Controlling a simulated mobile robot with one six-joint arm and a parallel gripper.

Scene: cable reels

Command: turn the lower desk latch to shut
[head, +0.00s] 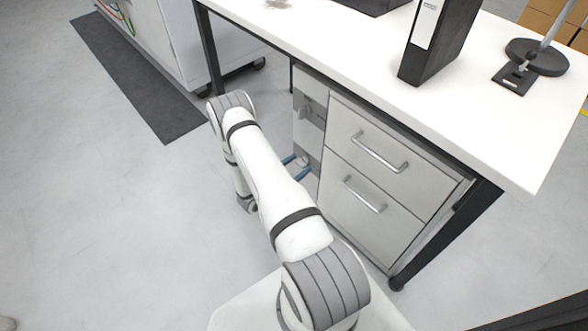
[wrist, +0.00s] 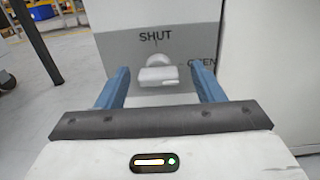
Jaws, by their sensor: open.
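The lower desk latch (wrist: 158,75) is a pale grey handle on a grey plate (wrist: 115,50), centred in the wrist view. "SHUT" is printed above it and "OPEN" to its right, partly hidden by a finger. The handle's bar looks level, toward the OPEN mark. My gripper (wrist: 160,88) is open, with one blue finger on each side of the latch; I cannot tell whether either touches it. In the head view my gripper (head: 297,167) is at the lower part of the desk's narrow side panel, and my arm partly hides that area.
An upper latch (head: 305,108) sits higher on the same panel. Two drawers with bar handles (head: 380,152) are to its right. The white desktop (head: 480,120) overhangs, carrying a black binder (head: 436,40) and a lamp base (head: 537,56). Floor at left is clear around a dark mat (head: 135,75).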

